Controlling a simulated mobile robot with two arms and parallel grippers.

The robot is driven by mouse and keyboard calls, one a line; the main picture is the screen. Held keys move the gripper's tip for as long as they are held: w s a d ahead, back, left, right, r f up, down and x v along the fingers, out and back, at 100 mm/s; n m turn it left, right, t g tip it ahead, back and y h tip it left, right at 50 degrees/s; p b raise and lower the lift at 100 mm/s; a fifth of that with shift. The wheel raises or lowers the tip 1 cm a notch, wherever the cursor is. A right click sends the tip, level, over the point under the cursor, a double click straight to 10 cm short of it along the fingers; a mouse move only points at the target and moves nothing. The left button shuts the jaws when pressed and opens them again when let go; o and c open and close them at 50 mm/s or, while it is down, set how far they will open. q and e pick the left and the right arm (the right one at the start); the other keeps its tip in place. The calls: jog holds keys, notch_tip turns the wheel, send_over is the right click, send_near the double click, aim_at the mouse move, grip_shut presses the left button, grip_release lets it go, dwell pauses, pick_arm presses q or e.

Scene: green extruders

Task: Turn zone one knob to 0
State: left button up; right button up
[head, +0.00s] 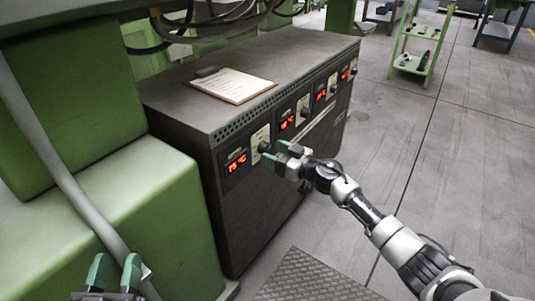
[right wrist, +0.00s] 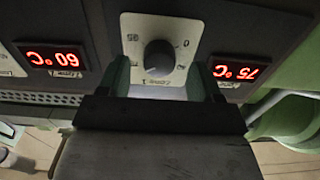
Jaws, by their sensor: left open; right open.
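The zone one knob (head: 263,147) is a dark round knob on a pale plate at the near end of the dark control cabinet, beside a red display (head: 236,162) reading 75 °C. In the right wrist view, which is upside down, the knob (right wrist: 159,58) sits at the centre of its marked plate (right wrist: 130,48). My right gripper (head: 277,153) is open, with its green fingers apart on either side of the knob; I cannot tell whether they touch it. My left gripper (head: 116,273) is open and empty at the lower left, away from the cabinet.
More displays and knobs line the cabinet front (head: 245,215) towards the back. A clipboard (head: 232,85) lies on its top. Green machine housing (head: 120,215) stands at the left. A green trolley (head: 421,45) is far off. The floor at the right is clear.

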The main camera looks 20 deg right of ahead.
pick_arm(q)
jog(key=shift+s+d+r+t+h+b, duration=0.1)
jog(key=shift+s+r+t+h+b, duration=0.15)
jog(key=shift+r+t, duration=0.5)
jog(key=shift+s+d+r+t+h+b, duration=0.15)
jog(key=shift+s+r+t+h, duration=0.2)
jog(key=shift+r+t, duration=0.35)
pick_arm(e)
jog(key=shift+x, duration=1.4)
pick_arm(q)
jog(key=shift+a, duration=0.1)
